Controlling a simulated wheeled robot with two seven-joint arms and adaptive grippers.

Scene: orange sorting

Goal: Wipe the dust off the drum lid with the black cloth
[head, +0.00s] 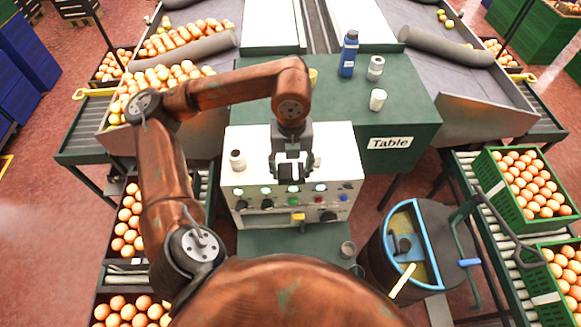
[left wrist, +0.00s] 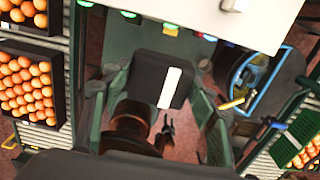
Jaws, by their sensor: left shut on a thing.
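My left gripper (head: 291,170) points down over the front of the white control box. It is shut on a small black thing that looks like the black cloth; the fingers hide most of it. The drum (head: 376,262) stands to the right, apart from the gripper. Its top has a blue rim (head: 391,219) around a tan-yellow area with dark shapes. I cannot tell the lid and dust apart there. The blue-rimmed top also shows at the right of the left wrist view (left wrist: 285,68). A small dark claw shape (left wrist: 168,130) there may be my right gripper.
The white control box (head: 250,180) with knobs and lit buttons is under my left gripper. A blue bottle (head: 348,56) and two small pale containers stand on the green table (head: 405,105). Green crates (head: 497,190) of oranges stand at the right.

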